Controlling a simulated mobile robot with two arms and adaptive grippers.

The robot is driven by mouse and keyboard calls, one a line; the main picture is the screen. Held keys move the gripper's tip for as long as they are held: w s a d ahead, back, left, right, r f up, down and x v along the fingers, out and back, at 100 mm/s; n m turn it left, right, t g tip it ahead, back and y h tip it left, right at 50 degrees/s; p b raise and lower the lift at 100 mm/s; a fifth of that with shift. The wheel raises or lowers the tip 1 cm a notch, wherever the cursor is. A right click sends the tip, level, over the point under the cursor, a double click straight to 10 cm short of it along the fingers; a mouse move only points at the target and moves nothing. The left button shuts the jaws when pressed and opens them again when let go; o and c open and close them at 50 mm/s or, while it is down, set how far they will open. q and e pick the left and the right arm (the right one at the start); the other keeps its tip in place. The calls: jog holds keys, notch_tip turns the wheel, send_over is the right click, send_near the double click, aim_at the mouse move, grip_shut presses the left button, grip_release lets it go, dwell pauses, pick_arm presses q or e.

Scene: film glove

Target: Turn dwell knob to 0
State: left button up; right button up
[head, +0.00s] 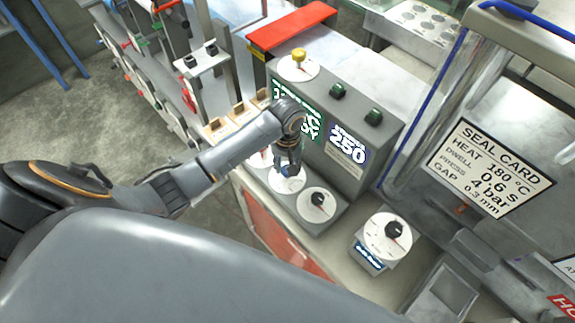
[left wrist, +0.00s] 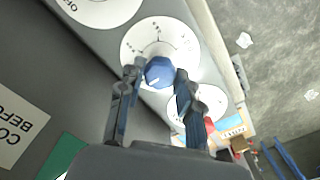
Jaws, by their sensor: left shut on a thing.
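A blue knob (head: 289,170) sits at the centre of a white round dial (head: 278,184) on the low front ledge of the grey control box. My left gripper (head: 289,157) reaches down from above and is shut on this knob. In the left wrist view the blue knob (left wrist: 159,72) is between the two fingertips of the left gripper (left wrist: 157,82), with a short pale line on its face. The dial (left wrist: 160,40) has small scale marks, too small to read. The dwell label is not readable here. My right gripper is not in view.
A dial with a black knob (head: 318,199) is to the right on the same ledge, and another is partly hidden to the left. A separate black-knob dial (head: 388,237) stands farther right.

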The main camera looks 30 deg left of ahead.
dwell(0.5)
pick_arm(q)
jog(key=o, duration=1.2)
jog(key=shift+c, duration=0.2)
notch_tip(320, 180, up, 12)
